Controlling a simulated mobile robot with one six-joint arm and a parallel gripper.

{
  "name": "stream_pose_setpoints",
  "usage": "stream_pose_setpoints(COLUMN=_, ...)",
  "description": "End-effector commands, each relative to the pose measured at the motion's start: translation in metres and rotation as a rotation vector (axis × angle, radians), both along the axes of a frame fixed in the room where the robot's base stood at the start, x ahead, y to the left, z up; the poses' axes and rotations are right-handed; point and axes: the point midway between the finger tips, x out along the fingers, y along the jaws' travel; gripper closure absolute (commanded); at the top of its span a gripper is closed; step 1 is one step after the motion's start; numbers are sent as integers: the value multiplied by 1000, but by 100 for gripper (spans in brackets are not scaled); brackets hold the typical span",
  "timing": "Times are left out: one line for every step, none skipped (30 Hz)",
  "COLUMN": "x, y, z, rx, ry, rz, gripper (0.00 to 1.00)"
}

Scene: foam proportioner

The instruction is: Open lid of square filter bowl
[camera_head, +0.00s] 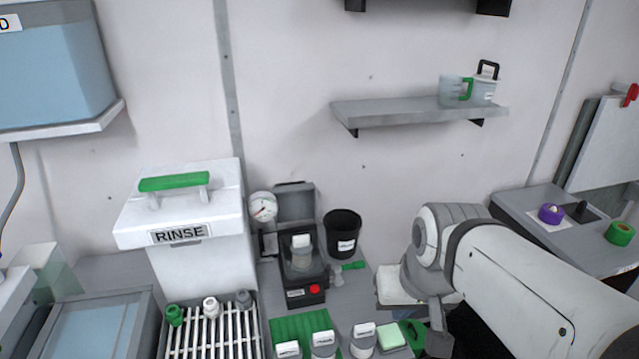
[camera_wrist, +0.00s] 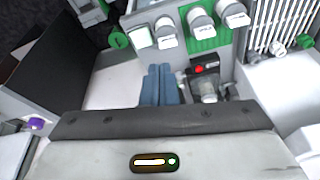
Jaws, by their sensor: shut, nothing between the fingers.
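A small square container with a pale green top (camera_head: 390,337) stands at the front of the counter, right of the white-topped jars. It looks like the square filter bowl, but I cannot tell for sure. Its pale square top (camera_wrist: 140,38) also shows in the wrist view, beyond my fingers, and it looks closed. My gripper (camera_wrist: 160,68) is shut and empty, its two blue-grey fingers side by side. The fingertips are apart from the square container. In the head view my arm hides the fingers.
White-topped jars (camera_head: 322,340) stand beside the square container, some on a green mat. A dark device (camera_head: 302,268) with a red button and raised lid stands behind, near a black bucket (camera_head: 342,233). The white RINSE box (camera_head: 185,220) is left. A wall shelf (camera_head: 400,112) holds jugs.

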Motion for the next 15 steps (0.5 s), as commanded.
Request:
stream_pose_setpoints(x=11, y=8, z=-5, rx=32, ry=13, rz=-7, gripper=100)
stream_pose_setpoints(x=19, y=12, z=-5, rx=56, ry=19, rz=-16, gripper=100)
stream_pose_setpoints(x=31, y=18, z=-6, rx=94, ry=30, rz=-29, gripper=100)
stream_pose_setpoints(x=41, y=22, z=-6, rx=126, ry=39, rz=-41, gripper=100)
stream_pose_setpoints(x=52, y=26, z=-6, rx=160, ry=47, rz=-54, gripper=100)
stream_pose_setpoints(x=68, y=31, z=-7, rx=206, ry=58, rz=-70, gripper=100)
stream_pose_setpoints(x=80, y=36, z=-8, rx=243, ry=66, rz=-82, gripper=100)
stream_pose_setpoints(x=92, y=40, z=-8, rx=279, ry=73, rz=-93, gripper=100)
stream_pose_setpoints(x=108, y=44, z=-9, rx=326, ry=80, rz=-108, gripper=100)
stream_pose_setpoints(x=121, y=48, z=-9, rx=363, ry=87, rz=-117, gripper=100)
stream_pose_setpoints(x=134, y=52, z=-10, rx=399, ry=92, rz=-127, gripper=100)
stream_pose_setpoints(x=151, y=55, z=-12, rx=447, ry=98, rz=-140, gripper=100)
stream_pose_setpoints(x=164, y=58, z=-13, rx=484, ry=103, rz=-148, gripper=100)
stream_pose_setpoints(x=177, y=61, z=-14, rx=521, ry=106, rz=-158, gripper=100)
stream_pose_setpoints(x=194, y=64, z=-17, rx=569, ry=110, rz=-169, gripper=100)
